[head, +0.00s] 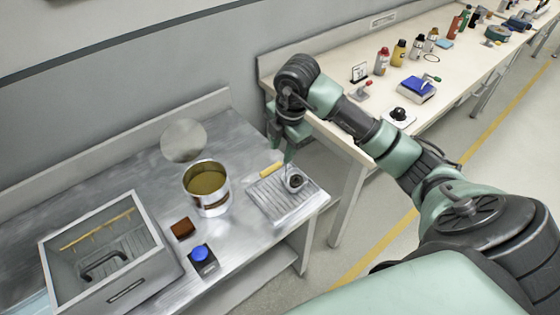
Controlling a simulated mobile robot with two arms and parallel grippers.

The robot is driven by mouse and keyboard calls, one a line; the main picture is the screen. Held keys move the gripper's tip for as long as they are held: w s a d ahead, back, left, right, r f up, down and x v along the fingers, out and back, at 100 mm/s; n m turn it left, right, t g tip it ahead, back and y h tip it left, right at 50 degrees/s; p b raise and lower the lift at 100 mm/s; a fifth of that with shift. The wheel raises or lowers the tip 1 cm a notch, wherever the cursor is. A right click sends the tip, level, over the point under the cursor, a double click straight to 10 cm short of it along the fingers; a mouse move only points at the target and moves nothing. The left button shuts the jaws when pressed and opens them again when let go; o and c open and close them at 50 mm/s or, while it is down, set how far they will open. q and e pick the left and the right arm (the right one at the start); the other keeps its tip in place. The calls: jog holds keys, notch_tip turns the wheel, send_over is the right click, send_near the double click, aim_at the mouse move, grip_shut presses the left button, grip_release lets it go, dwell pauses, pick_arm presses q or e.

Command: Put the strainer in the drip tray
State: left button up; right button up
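The drip tray (274,207) is a flat grey ridged tray near the right end of the steel bench. A small round dark-rimmed thing (295,181), which looks like the strainer, appears at the tray's back right part. A short yellow bar (271,170), maybe its handle, shows at the tray's back edge; I cannot tell if the two are joined. My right gripper (289,158) points down just above and behind the round thing. Its fingers are thin and partly hidden here, so its opening and any contact are unclear. My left gripper is out of view.
A pot of yellowish liquid (207,187) stands left of the tray, with a round disc (184,140) behind it. A brown block (183,229), a blue-knobbed device (201,257) and a metal basin box (165,268) are further left. A cream bench (330,86) with bottles stands right.

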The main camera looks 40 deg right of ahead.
jog(key=shift+s+r, duration=0.2)
jog(key=shift+r, duration=0.85)
jog(key=shift+s+r, duration=0.2)
jog(key=shift+r, duration=0.8)
